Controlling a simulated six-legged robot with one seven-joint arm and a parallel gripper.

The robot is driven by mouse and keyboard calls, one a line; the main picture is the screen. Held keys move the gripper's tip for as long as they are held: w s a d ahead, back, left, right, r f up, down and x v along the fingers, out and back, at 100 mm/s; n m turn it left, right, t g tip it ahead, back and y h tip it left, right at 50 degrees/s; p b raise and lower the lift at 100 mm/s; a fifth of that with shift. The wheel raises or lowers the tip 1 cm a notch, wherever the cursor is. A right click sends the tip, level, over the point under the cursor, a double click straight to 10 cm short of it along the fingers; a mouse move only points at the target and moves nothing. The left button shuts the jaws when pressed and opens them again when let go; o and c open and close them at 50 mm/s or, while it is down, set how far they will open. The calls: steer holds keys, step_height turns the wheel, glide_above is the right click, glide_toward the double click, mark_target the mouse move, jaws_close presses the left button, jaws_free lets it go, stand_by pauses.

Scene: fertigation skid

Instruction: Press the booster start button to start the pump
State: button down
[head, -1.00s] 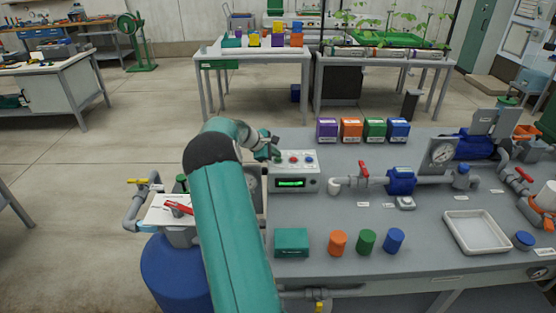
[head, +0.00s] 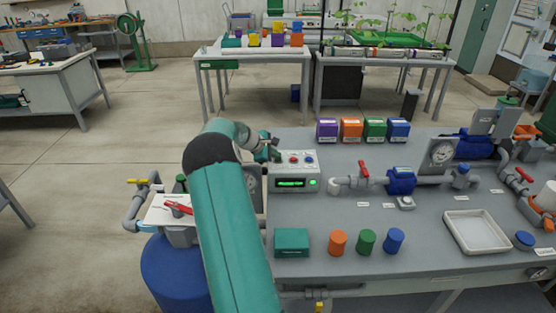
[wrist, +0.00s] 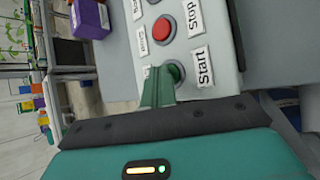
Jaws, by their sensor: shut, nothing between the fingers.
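The grey control box (head: 293,183) stands on the bench with a lit green display. A small green lamp glows to the right of the display. In the wrist view the green start button (wrist: 176,72) sits beside the label "Start", partly hidden by my fingers. The red stop button (wrist: 164,28) is above it, beside the label "Stop". My gripper (head: 275,155) is shut and empty at the box's left top. In the wrist view my closed fingers (wrist: 158,82) end right at the green button; I cannot tell whether they touch it.
Purple, orange, green and blue boxes (head: 362,130) stand behind the control box. A pipe with a red valve handle (head: 364,168) and blue pump (head: 401,181) lies right. A teal box (head: 291,242) and coloured cylinders stand in front.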

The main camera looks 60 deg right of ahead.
mark_target(275, 160)
steer(key=shift+r, duration=0.75)
steer(key=shift+r, duration=2.5)
